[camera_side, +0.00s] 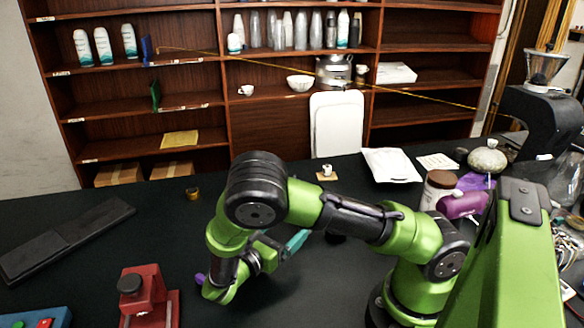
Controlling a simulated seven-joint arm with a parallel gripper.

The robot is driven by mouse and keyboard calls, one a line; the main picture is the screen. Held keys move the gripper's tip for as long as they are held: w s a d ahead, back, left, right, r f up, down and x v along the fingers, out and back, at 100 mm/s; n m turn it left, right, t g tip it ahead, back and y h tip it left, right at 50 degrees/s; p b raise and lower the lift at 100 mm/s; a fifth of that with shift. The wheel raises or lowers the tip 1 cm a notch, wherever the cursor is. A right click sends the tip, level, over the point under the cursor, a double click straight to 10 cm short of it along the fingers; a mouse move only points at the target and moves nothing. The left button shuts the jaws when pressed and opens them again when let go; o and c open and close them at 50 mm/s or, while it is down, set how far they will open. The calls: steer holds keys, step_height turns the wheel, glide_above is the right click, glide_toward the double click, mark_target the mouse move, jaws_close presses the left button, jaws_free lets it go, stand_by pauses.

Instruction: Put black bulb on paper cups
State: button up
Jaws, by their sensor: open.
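Tall stacks of pale cups, which look like the paper cups (301,31), stand on the upper middle shelf at the back. I cannot pick out the black bulb for certain. A small dark shape (335,238) lies on the black counter, partly hidden behind my arm, and its form is unclear. My gripper (296,243), with teal parts, is low over the counter, left of that dark shape and far in front of the shelves. It is open, and I see nothing held in it.
A red device with a black knob (140,296) stands at the front left. A long dark tray (65,240) lies behind it. A white packet (391,165), a dark-lidded jar (438,190) and a purple object (462,205) are at the right. The counter's left middle is mostly clear.

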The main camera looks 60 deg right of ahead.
steer(key=d, duration=0.8)
steer(key=s+d, duration=0.1)
steer(key=d, duration=0.2)
steer(key=shift+s+d+f, duration=0.1)
steer(key=shift+d, duration=0.3)
steer(key=c, duration=1.2)
